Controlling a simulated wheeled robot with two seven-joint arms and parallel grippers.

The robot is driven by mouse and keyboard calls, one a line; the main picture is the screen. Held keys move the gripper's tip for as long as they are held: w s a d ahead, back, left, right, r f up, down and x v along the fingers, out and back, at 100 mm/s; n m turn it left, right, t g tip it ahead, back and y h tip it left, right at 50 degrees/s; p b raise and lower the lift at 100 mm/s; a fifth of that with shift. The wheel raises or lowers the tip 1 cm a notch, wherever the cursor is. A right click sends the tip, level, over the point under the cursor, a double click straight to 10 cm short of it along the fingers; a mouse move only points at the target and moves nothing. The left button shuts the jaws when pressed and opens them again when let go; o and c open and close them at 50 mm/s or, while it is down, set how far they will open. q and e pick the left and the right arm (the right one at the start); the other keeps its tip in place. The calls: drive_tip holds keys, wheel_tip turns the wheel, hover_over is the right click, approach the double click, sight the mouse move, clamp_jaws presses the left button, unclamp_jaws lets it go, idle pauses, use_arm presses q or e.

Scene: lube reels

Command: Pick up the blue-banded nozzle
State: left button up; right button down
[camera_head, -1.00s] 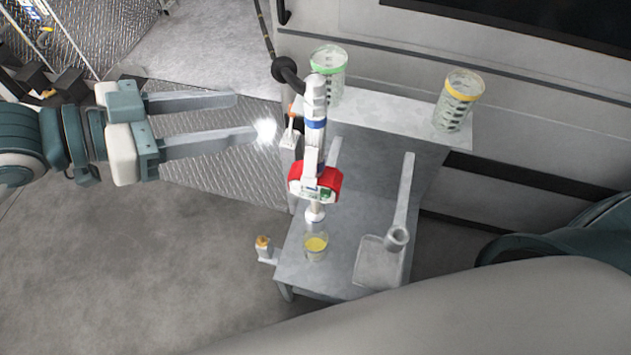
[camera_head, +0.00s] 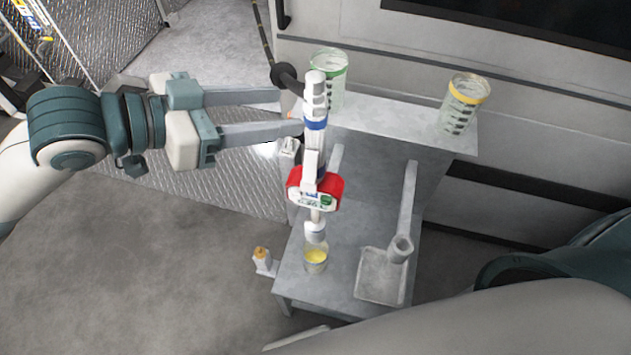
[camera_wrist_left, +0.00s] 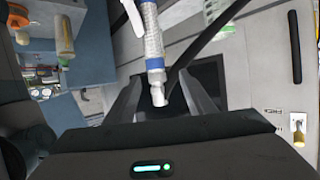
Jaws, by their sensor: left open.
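The blue-banded nozzle (camera_head: 316,124) stands upright, white and grey with a blue ring, above a red-and-white body (camera_head: 315,190). A black hose runs behind its upper part. My left gripper (camera_head: 292,111) is open and empty, its fingers pointing right, with the tips just left of the nozzle near the blue band. In the left wrist view the nozzle (camera_wrist_left: 153,46) shows ahead, its white end appearing between the open fingers (camera_wrist_left: 161,90). I cannot tell whether a fingertip touches it. My right gripper is out of view.
A green-rimmed container (camera_head: 330,72) and a yellow-rimmed one (camera_head: 464,101) stand on the upper shelf (camera_head: 400,122). A cup with yellow contents (camera_head: 315,258) sits on the lower table below the nozzle. A grey scoop-like tray (camera_head: 381,276) stands right of it. A small orange-topped post (camera_head: 262,260) is at the left.

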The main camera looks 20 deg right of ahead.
sight(306, 110)
use_arm(q)
drive_tip(key=b+x, duration=0.1)
drive_tip(key=x, duration=0.1)
drive_tip(key=b+x, duration=0.1)
drive_tip(key=x, duration=0.1)
drive_tip(key=shift+s+d+b, duration=0.2)
drive_tip(key=shift+s+b, duration=0.1)
drive_tip(key=shift+s, duration=0.1)
drive_tip(key=shift+w+d+f, duration=0.15)
drive_tip(key=shift+d, duration=0.35)
clamp_jaws()
idle(1.1)
